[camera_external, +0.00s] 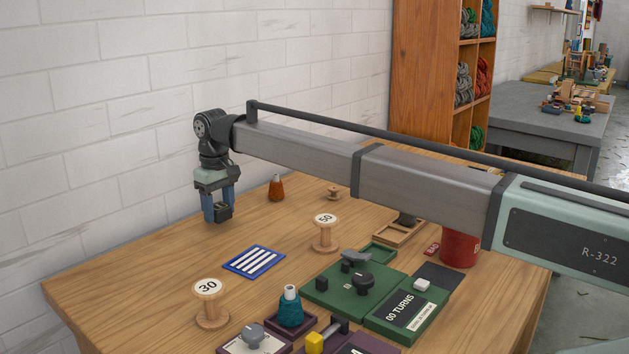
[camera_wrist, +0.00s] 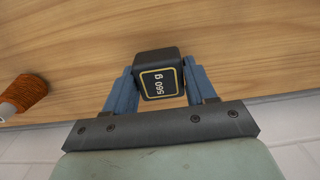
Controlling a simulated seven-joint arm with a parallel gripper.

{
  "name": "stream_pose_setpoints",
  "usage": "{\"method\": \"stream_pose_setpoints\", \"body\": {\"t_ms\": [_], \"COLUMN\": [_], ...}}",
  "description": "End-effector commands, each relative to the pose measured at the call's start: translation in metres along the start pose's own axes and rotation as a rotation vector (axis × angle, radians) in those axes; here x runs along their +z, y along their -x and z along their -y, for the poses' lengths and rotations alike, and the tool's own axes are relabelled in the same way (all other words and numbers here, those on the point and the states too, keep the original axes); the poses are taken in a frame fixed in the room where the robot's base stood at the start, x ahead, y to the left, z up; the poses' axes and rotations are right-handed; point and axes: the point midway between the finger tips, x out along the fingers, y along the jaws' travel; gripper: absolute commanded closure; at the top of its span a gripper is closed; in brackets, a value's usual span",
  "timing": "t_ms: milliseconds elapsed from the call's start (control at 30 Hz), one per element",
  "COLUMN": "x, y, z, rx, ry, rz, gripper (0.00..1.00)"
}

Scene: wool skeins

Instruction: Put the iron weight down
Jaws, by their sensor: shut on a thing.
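The iron weight is a dark block with a yellow-edged label reading "560 g"; it shows in the wrist view (camera_wrist: 158,70) between the blue fingers. My gripper (camera_wrist: 160,88) is shut on it. In the external view my gripper (camera_external: 219,207) points down at the back left of the wooden table, and the dark weight (camera_external: 224,213) shows low between its fingers. I cannot tell whether the weight touches the tabletop.
An orange cone of yarn (camera_external: 277,188) stands to the right of my gripper. A blue striped card (camera_external: 254,262), spools marked 30 (camera_external: 210,305) and 50 (camera_external: 325,234), and a green device (camera_external: 352,292) are nearer the front. The tabletop (camera_external: 130,265) at left is clear.

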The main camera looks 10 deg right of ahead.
Motion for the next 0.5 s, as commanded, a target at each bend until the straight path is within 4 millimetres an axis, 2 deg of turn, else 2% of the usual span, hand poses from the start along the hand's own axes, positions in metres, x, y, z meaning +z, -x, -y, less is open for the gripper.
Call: {"method": "stream_pose_setpoints", "body": {"t_ms": [133, 500], "x": [0.000, 0.000], "y": [-0.015, -0.018], "z": [0.000, 0.000], "rx": [0.000, 0.000], "ry": [0.000, 0.000], "rz": [-0.001, -0.001], "gripper": [1.00, 1.00]}}
